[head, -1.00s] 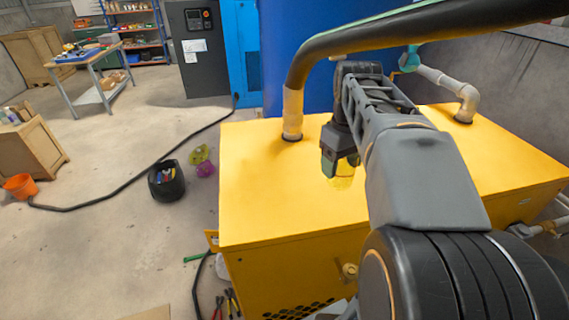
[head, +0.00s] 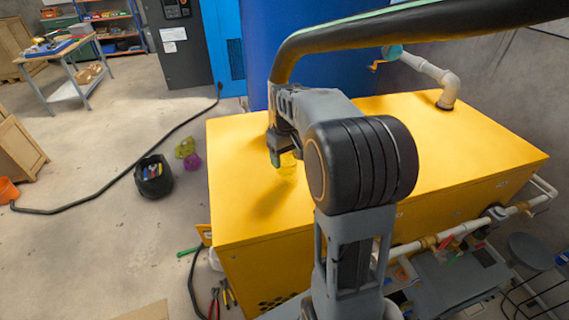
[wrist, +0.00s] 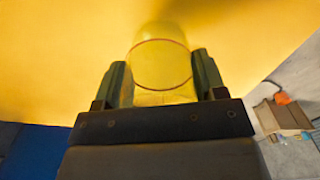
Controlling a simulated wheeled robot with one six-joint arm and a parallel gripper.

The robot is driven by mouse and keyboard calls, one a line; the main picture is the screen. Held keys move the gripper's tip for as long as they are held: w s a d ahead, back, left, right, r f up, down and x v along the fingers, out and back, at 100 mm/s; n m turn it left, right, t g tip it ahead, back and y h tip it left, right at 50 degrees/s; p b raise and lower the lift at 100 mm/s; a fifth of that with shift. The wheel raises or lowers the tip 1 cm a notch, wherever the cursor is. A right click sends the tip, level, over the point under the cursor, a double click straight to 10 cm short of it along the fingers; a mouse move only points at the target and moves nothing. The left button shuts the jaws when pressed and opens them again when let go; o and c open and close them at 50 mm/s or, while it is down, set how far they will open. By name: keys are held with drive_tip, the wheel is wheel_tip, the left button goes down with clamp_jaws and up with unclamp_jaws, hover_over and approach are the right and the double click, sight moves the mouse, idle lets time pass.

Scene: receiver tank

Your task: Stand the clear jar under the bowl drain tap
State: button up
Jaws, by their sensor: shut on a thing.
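My gripper (wrist: 160,85) is shut on the clear jar (wrist: 160,62), with one finger on each side of it in the wrist view. The jar is see-through and looks yellow against the cabinet top behind it. In the head view the jar (head: 287,165) shows below my gripper (head: 282,153), over the yellow cabinet top (head: 235,150). I cannot tell whether its base touches that surface. I cannot make out the bowl drain tap for certain in these views.
A grey elbow pipe (head: 448,90) enters the cabinet top at the right. Pipes with brass fittings (head: 430,242) run along its near right side. A black bucket (head: 153,178) stands on the floor at left.

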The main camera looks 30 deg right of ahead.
sight(284, 166)
drive_tip(key=shift+w+f, duration=0.2)
drive_tip(key=f, duration=0.3)
drive_tip(key=shift+w+a, duration=0.1)
drive_tip(key=shift+w, duration=0.15)
drive_tip(key=shift+f, duration=0.3)
drive_tip(key=shift+f, duration=0.2)
drive_tip(key=o, duration=0.9)
drive_tip(key=shift+o, duration=0.2)
